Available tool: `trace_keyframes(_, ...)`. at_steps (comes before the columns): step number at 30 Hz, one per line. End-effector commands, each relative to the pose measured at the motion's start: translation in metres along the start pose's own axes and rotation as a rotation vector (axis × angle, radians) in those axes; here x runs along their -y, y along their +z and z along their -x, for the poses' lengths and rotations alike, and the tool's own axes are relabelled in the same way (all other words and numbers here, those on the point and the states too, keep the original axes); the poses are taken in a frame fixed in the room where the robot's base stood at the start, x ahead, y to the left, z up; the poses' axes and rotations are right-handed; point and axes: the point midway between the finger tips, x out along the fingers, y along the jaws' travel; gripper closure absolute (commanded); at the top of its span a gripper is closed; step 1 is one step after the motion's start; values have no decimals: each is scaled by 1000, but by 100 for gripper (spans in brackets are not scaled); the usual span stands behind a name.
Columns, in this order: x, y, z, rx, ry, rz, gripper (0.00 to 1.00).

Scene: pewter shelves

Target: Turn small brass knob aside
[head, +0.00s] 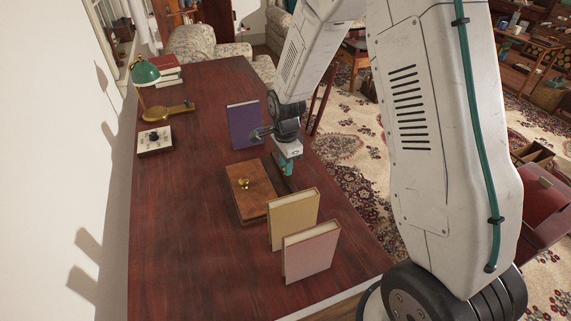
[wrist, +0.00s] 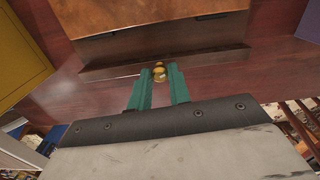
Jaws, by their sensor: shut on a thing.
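The small brass knob (wrist: 159,73) sits between the green fingertips of my gripper (wrist: 160,70) in the wrist view, at the side of a brown wooden box (wrist: 165,22). The fingers are shut on it. Beside the box is a long narrow dark wooden strip (wrist: 165,64), just past the knob. In the head view my gripper (head: 287,163) is low at the right side of the box (head: 250,203), and the small knob is hidden there. A larger brass knob (head: 243,183) stands on top of the box.
A yellow book (head: 293,218) and a pink book (head: 311,249) stand upright in front of the box. A purple book (head: 244,125) stands behind it. A green lamp (head: 145,72) and a switch box (head: 155,141) are at the left. The dark red desktop (head: 190,225) is clear left of the box.

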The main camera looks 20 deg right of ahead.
Motion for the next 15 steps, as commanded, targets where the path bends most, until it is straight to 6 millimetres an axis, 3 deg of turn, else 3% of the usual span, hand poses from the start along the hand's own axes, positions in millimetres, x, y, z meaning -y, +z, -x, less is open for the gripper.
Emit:
trace_keyframes(8, 0, 0, 0, 0, -1, 57, 100)
trace_keyframes(15, 0, 0, 0, 0, -1, 216, 100)
